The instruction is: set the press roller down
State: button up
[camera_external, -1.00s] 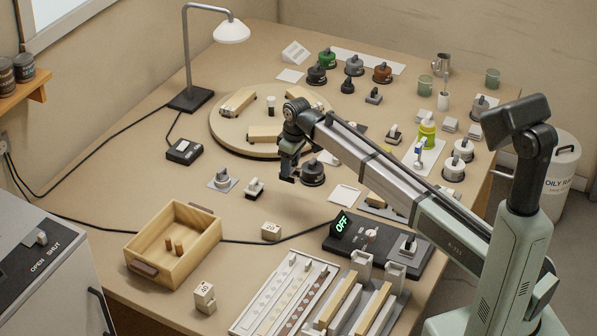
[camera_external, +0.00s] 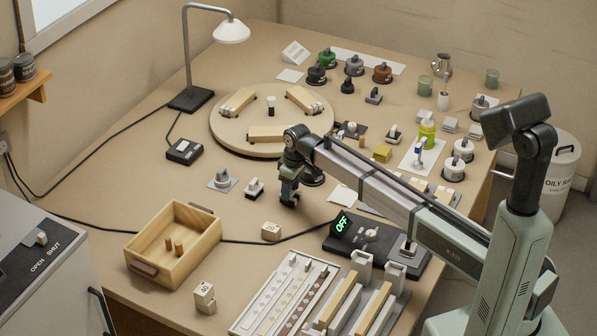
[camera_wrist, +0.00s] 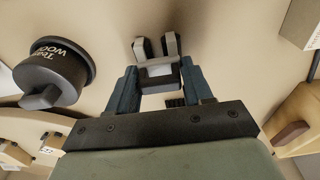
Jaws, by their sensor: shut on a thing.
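My gripper (camera_external: 289,200) is low over the bench in the external view, left of the grey control box and close to a dark tin. In the wrist view, my gripper (camera_wrist: 158,55) is shut on a small pale grey piece, which I take to be the press roller (camera_wrist: 158,70). Only part of it shows between the fingers. In the external view the fingers hide most of it, and I cannot tell whether it touches the bench.
The dark tin, lettered "wood" (camera_wrist: 55,75), stands beside my gripper. A switch block (camera_external: 254,188) stands left of my gripper. The control box (camera_external: 395,255) is right.

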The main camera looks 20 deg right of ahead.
jog(key=shift+f, duration=0.3)
jog(key=shift+s+f, duration=0.1)
jog(key=shift+f, duration=0.2)
grip_shut()
jog(key=o, duration=1.2)
grip_release()
jog(key=shift+f, duration=0.1)
jog(key=shift+c, duration=0.2)
jog(key=shift+r, duration=0.65)
notch_tip(320, 180, up, 12)
jog(key=d, duration=0.1)
jog(key=shift+s, duration=0.45)
